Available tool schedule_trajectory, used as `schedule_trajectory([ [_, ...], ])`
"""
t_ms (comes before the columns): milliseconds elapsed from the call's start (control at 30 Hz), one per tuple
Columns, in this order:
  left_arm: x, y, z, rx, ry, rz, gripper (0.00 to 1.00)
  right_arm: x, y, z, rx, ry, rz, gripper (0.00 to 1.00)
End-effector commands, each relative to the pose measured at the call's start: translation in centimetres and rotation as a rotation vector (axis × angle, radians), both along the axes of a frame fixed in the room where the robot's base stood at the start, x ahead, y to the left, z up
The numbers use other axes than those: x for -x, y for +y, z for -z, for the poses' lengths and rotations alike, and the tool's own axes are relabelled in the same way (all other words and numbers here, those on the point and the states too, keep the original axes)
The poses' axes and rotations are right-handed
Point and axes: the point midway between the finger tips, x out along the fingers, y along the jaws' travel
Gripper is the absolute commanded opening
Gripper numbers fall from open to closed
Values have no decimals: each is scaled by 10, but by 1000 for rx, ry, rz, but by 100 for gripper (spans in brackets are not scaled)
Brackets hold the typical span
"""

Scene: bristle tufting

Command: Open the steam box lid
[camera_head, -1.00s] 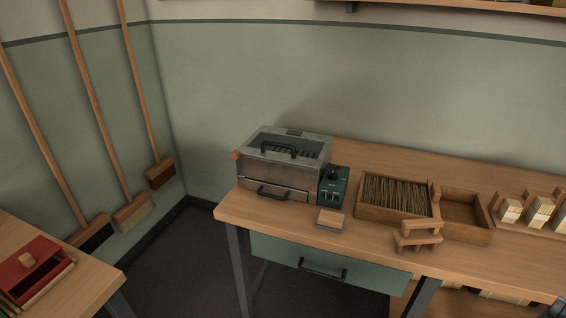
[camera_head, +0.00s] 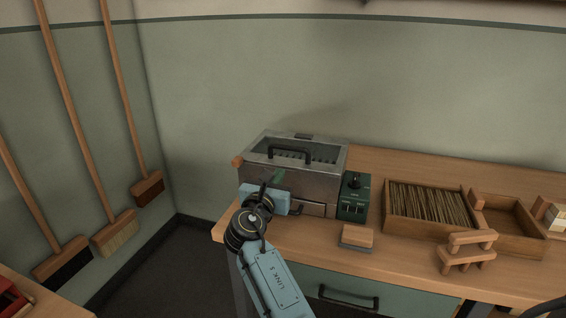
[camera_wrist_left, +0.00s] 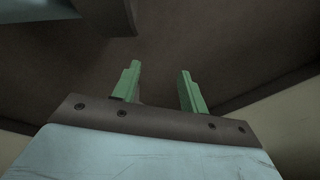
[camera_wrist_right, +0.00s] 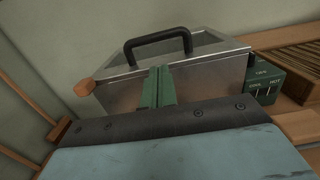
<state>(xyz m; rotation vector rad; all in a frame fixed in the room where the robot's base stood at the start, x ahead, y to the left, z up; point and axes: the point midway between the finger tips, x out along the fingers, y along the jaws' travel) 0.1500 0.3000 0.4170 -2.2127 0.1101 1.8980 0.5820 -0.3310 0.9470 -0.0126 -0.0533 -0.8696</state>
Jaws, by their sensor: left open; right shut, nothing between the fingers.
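The steam box (camera_head: 322,188) is a grey metal box on the workbench. Its lid (camera_head: 260,152) has a window and a black arched handle (camera_head: 290,151), and it looks closed. My right gripper (camera_head: 279,176) is in front of the box's front face, below the lid handle. In the right wrist view its green fingers (camera_wrist_right: 158,88) are shut and empty, pointing at the box just under the handle (camera_wrist_right: 158,42); whether they touch it I cannot tell. My left gripper (camera_wrist_left: 157,85) is open and empty over a dark floor area, away from the box.
A green control box (camera_head: 354,197) stands right of the steam box. A small brush block (camera_head: 357,236), a bristle tray (camera_head: 391,215) and a wooden stand (camera_head: 467,252) lie further right. A wooden knob (camera_head: 237,161) sticks out at the box's left. Brooms lean on the left wall.

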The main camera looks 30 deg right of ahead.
Motion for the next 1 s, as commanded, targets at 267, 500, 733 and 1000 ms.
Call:
schedule_trajectory([
  [267, -27, -4, -21, 1, -27, -11, 43, -34, -40, -1, 0, -1, 0, 0],
  [500, -39, -7, -37, 0, -37, -16, 43, -50, -59, -2, -3, 0, -2, 0],
  [733, -42, -7, -41, 1, -39, -17, 43, -54, -63, -3, -3, 0, -3, 0],
  [1000, -42, -7, -41, 1, -39, -17, 43, -53, -63, -3, -3, 0, -3, 0],
])
